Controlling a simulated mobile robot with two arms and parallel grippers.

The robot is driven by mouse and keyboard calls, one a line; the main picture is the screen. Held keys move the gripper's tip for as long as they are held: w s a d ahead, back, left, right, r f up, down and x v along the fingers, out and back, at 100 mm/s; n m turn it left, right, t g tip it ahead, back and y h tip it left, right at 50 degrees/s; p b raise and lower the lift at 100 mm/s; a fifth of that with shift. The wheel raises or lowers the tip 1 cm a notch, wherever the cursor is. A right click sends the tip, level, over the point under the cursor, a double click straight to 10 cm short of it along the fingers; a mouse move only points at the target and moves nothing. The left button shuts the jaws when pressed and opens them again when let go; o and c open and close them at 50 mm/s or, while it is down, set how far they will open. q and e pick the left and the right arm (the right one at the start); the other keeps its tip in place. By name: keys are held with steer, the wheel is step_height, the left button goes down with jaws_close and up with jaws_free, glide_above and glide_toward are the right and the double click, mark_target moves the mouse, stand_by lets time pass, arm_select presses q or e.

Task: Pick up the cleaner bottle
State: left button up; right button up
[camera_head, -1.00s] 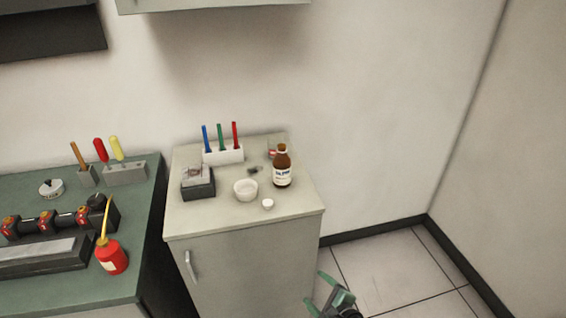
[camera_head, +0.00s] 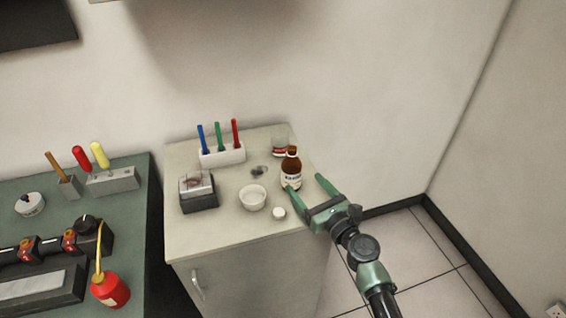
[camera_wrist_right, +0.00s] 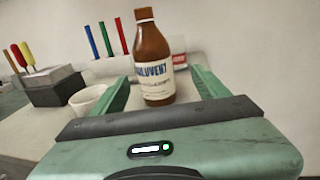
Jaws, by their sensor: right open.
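The cleaner bottle (camera_head: 291,171) is brown with a white label and stands upright at the right side of the small cabinet's top. In the right wrist view the bottle (camera_wrist_right: 152,62) stands ahead, between the lines of my two fingers, and its label appears to read "SOLVENT". My right gripper (camera_head: 305,183) is open, with one green finger on each side of the bottle's front right. I cannot tell whether a finger touches it. In the right wrist view the open right gripper (camera_wrist_right: 163,88) holds nothing. My left gripper is not in view.
Near the bottle are a white bowl (camera_head: 252,197), a small white cap (camera_head: 279,213), a jar with a red and white label (camera_head: 280,146), a pen holder (camera_head: 222,155) and a dark box (camera_head: 198,191). A red oil can (camera_head: 109,290) stands on the green bench (camera_head: 130,215).

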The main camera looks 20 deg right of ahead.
mark_target(297, 179)
steer(key=x, duration=0.2)
steer(key=a+x, duration=0.1)
steer(key=x, duration=0.1)
steer(key=shift+w, duration=0.15)
steer(key=shift+x, duration=1.2)
steer(key=shift+w+f, duration=0.1)
steer(key=shift+w, duration=0.05)
steer(key=c, duration=1.3)
jaws_close()
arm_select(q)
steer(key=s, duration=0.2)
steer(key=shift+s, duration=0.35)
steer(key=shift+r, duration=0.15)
arm_select(e)
steer(key=shift+r, duration=0.3)
